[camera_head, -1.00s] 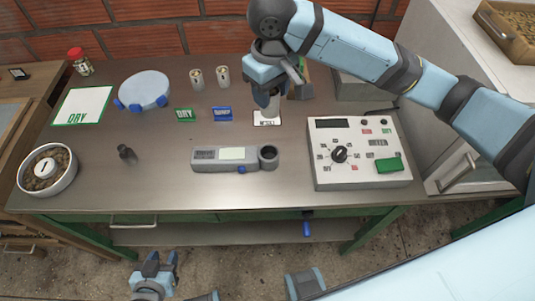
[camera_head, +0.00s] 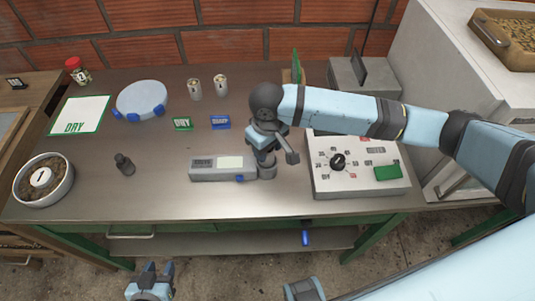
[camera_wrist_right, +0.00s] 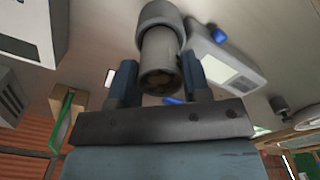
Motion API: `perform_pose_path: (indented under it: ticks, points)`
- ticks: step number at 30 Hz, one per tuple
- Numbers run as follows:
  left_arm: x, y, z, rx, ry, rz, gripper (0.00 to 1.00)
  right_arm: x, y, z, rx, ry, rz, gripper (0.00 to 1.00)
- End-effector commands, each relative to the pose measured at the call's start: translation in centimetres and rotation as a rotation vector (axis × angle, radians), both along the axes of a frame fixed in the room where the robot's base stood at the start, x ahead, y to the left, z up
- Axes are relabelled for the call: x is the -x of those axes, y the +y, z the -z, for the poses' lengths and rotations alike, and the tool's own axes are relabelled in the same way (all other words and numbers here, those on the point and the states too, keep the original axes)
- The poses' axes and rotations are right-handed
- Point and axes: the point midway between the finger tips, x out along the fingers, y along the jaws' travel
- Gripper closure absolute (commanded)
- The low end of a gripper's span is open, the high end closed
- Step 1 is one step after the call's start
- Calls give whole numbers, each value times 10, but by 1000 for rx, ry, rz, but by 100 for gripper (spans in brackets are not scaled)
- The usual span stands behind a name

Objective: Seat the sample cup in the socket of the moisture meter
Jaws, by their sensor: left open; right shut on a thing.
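The moisture meter (camera_head: 208,170) is a flat grey box with a pale screen on the table, its round socket (camera_head: 267,172) at its right end. My right gripper (camera_head: 264,160) is directly over the socket, pointing down. In the right wrist view, its fingers (camera_wrist_right: 160,82) are shut on the sample cup (camera_wrist_right: 158,50), a light grey cylinder with dark contents at its near end. The cup's far end meets the wider socket (camera_wrist_right: 160,14) in that view; I cannot tell whether it is inside. My left gripper (camera_head: 151,278) is open and empty, low in front of the table.
A control box (camera_head: 355,180) with a dial and green button stands close right of the socket. A small dark weight-like object (camera_head: 124,163) stands left of the meter.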

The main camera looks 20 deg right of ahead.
Motion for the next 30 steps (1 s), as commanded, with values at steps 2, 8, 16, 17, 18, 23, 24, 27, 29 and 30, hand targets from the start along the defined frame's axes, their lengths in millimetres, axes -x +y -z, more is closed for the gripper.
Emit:
perform_pose_path:
  ticks: [2, 8, 16, 17, 18, 23, 24, 27, 29, 30]
  points:
    - [0, 0, 1, 1, 1, -1, 57, 1, 0, 13, 2, 2, 0, 81]
    - [1, 0, 4, -1, 5, 0, 57, 0, 0, 33, 1, 0, -1, 81]
    - [1, 0, 2, -1, 5, 0, 57, 0, 0, 34, 0, 1, 0, 81]
    - [1, 0, 1, -1, 5, 0, 57, 0, 0, 35, 1, 1, 0, 81]
    - [1, 0, 2, -1, 5, 0, 57, 0, 0, 36, 1, 1, 0, 52]
    - [0, 0, 1, 0, 2, -1, 57, 0, 0, 36, 1, 0, 0, 31]
    - [0, 0, 0, 0, 2, -1, 57, 0, 0, 36, 1, 0, 0, 31]
    - [0, 0, 0, 1, 1, -1, 57, 0, 0, 36, 1, 0, 0, 31]
    - [0, 0, 0, 1, 1, -1, 57, 0, 0, 35, 1, 0, -1, 31]
    - [0, -1, 1, 1, 1, -1, 57, 0, 0, 34, 1, -1, -1, 31]
